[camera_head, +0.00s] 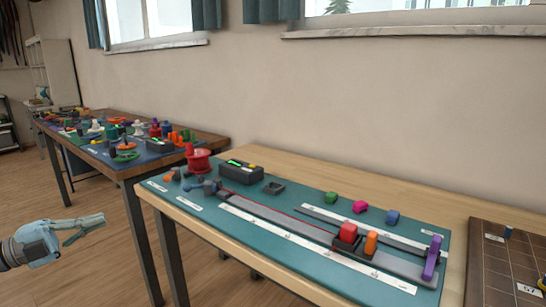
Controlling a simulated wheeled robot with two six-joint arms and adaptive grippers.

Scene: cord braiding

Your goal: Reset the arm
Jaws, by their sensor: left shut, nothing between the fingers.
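My left gripper (84,229) reaches in from the left edge, over the floor and in front of the tables. It points right, with nothing in its fingers, and it is apart from the nearer table. The wooden table (460,202) carries a teal mat (300,200). On the mat, a long grey rail (275,214) with a thin red line holds a red block (348,232) and an orange block (371,242) towards its right end. A purple upright piece (432,257) stands at that end. My right gripper is out of view.
A red spool (198,161) and a dark box with a green light (240,171) stand at the mat's far left. Green, pink and blue blocks (392,217) sit along its back. A brown board (500,265) lies at right. A second table (120,168) behind is crowded.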

